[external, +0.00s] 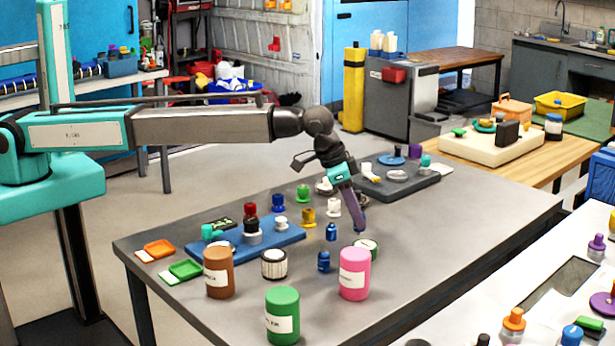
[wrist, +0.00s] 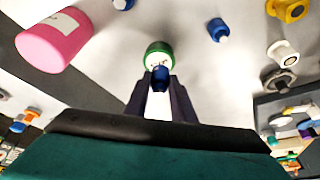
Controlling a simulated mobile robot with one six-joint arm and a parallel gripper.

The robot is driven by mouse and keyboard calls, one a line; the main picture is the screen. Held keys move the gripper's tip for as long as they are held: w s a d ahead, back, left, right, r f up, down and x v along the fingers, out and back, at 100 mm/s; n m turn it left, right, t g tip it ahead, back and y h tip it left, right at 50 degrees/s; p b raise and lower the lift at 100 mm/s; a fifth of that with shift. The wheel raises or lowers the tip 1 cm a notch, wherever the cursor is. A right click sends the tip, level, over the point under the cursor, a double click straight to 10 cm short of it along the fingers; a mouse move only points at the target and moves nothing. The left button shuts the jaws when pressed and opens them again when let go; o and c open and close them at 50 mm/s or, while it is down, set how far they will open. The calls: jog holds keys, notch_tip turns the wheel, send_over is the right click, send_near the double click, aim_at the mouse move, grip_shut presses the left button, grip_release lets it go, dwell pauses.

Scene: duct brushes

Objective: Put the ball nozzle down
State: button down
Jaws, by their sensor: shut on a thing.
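My gripper (wrist: 161,98) is shut on a small dark blue piece (wrist: 160,76), taken to be the ball nozzle, between its two dark fingers. A white strip shows behind the blue piece in the wrist view. In the external view my gripper (external: 359,226) points down over the middle of the grey table (external: 430,258), and the held piece is hard to make out there. A round green-rimmed piece with a pale top (external: 366,246) is just beyond the held piece in the wrist view (wrist: 158,52). I cannot tell whether they touch.
A pink canister (external: 354,276) stands close by at the front. Small blue pieces (external: 331,232) (external: 323,262) stand to the left. A dark tray (external: 405,188) lies behind and a blue tray (external: 285,238) left. The table's right part is clear.

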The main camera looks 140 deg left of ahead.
jog(key=shift+w+a, duration=0.55)
jog(key=shift+w, duration=0.15)
jog(key=shift+f, duration=0.2)
jog(key=shift+f+p, duration=0.85)
jog(key=shift+f, duration=0.75)
jog(key=shift+f, duration=0.2)
jog(key=c, duration=1.5)
grip_release()
jog(key=shift+r, duration=0.25)
jog(key=b+v, duration=0.2)
jog(key=v, duration=1)
jog(key=shift+s+b, duration=0.1)
jog(key=shift+b, duration=0.2)
